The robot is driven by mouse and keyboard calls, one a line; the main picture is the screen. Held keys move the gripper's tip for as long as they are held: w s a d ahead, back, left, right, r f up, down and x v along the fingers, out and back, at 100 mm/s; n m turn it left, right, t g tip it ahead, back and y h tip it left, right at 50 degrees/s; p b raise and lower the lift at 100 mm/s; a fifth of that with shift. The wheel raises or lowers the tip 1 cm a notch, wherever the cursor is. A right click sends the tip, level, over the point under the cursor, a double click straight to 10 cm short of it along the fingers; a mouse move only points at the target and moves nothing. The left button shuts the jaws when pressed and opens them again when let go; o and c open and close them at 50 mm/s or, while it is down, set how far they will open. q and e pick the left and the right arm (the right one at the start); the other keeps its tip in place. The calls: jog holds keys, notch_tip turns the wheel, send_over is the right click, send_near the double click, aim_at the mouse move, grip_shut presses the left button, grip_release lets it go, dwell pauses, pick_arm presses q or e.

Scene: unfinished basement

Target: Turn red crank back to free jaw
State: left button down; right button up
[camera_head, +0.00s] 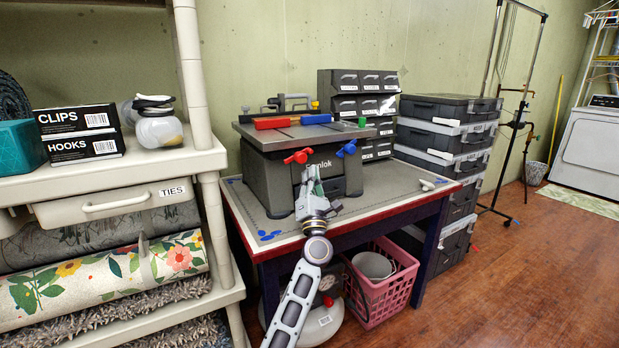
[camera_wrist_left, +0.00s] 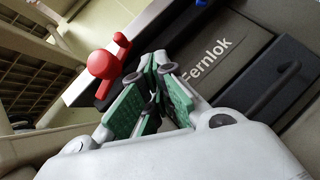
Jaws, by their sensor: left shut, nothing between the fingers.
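The red crank (camera_head: 298,157) is on the front left of the grey Fernlok bench machine (camera_head: 268,180). The crank also shows in the left wrist view (camera_wrist_left: 104,64), left of the fingertips. A blue crank (camera_head: 347,148) is on the front right. My left gripper (camera_head: 311,172) is shut and empty, just below and right of the red crank, seemingly apart from it. Its green-padded fingers show in the wrist view (camera_wrist_left: 155,68). My right gripper is not in view.
The machine stands on a red-edged workbench (camera_head: 395,200). A white shelf (camera_head: 190,158) is close on the left. Drawer boxes (camera_head: 345,80) and stacked dark cases (camera_head: 450,108) stand behind and right. A pink basket (camera_head: 385,297) is under the bench.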

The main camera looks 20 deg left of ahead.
pick_arm(q)
jog(key=s+d+f, duration=0.1)
jog(key=f, duration=0.1)
jog(key=s+d+f, duration=0.2)
jog(key=s+d+f+p, duration=0.1)
jog(key=f, duration=0.1)
jog(key=shift+s+d, duration=0.25)
jog(key=shift+s+d+f, duration=0.4)
jog(key=shift+d+f, duration=0.05)
jog(key=c, duration=2.2)
grip_release()
